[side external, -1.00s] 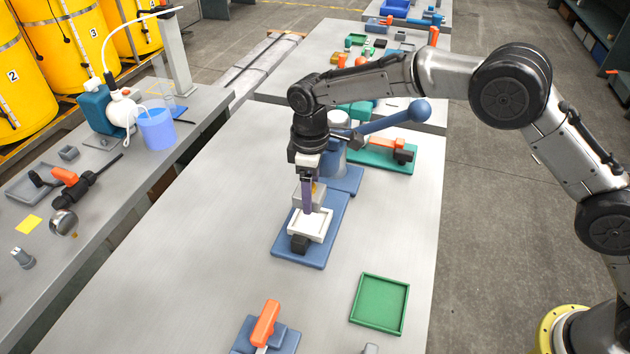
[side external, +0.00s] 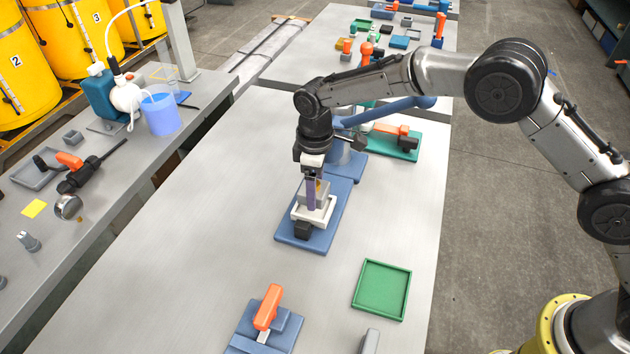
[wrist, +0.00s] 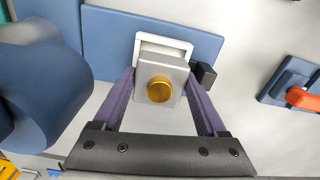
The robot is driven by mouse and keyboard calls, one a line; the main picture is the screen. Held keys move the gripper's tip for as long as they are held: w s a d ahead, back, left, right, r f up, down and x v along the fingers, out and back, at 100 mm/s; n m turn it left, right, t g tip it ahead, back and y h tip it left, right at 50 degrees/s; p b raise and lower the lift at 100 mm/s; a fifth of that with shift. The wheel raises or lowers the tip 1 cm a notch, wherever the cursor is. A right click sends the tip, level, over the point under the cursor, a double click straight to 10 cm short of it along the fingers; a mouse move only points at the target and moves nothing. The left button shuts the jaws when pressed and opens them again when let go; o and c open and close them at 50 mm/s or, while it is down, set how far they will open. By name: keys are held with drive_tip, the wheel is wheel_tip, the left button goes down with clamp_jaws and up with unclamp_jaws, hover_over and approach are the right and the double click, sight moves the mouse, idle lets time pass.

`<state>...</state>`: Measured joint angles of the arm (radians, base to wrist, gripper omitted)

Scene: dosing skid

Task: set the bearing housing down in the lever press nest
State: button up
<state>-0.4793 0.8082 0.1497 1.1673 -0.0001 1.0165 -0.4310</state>
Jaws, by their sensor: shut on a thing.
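The bearing housing is a grey block (side external: 314,192) with a brass round boss (wrist: 158,89) on top. My gripper (wrist: 162,103) is shut on it, with a purple finger on either side. The lever press nest is a white square frame (side external: 327,214) on a blue base plate (side external: 298,243). In the side view the housing is right over the nest and hides most of its inside. In the wrist view the nest rim (wrist: 186,47) shows beyond the housing. I cannot tell whether the housing touches the nest.
A black block (side external: 303,230) adjoins the nest. The press's blue lever (side external: 395,108) and column stand behind my gripper. A green tray (side external: 382,289) and an orange-handled clamp (side external: 268,306) are nearer the front. The table left of the press is clear.

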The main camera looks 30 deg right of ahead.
drive_tip(key=shift+f, duration=1.05)
drive_tip(key=o, duration=1.6)
drive_tip(key=shift+c, duration=0.2)
drive_tip(key=shift+f, duration=0.1)
wheel_tip(320, 180, up, 14)
